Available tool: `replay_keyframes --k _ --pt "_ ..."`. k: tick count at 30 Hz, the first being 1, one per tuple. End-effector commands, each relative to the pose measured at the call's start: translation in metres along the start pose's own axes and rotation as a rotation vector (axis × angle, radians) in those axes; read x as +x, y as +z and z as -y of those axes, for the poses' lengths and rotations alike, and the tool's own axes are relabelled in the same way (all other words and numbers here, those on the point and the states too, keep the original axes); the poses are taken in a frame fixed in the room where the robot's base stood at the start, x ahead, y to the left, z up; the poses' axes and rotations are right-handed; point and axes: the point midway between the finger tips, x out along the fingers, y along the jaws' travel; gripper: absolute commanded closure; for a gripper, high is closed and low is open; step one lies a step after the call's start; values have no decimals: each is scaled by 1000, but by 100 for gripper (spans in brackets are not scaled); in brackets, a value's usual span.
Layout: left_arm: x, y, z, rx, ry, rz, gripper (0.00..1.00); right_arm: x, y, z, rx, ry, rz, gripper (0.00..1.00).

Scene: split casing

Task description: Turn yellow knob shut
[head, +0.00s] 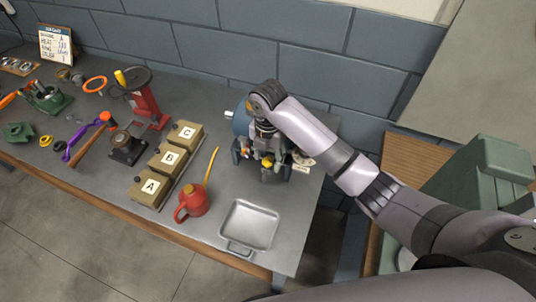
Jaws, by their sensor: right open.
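A blue machine casing (241,122) stands at the right end of the grey workbench. Small yellow and orange parts show on its front. A small yellow part (268,162), which looks like the yellow knob, is just below my right gripper. My right gripper (264,148) points down in front of the casing, open, with its fingers close to these parts. I cannot tell whether it touches the knob. My arm and gripper hide much of the casing. My left gripper is out of view.
A grey metal tray (248,227) and a red oil can (192,201) with a long yellow spout stand in front of the casing. Boxes marked A (149,187), B and C stand to the left. A blue block wall (230,40) is behind.

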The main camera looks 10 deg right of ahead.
Motion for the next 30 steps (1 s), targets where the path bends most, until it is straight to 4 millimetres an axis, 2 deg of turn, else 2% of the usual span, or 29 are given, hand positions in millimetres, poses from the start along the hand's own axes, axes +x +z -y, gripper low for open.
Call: replay_keyframes --k 10,30 --pt "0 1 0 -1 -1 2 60 4 0 0 -1 1 0 55" --pt "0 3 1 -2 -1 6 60 3 0 0 0 0 0 99"
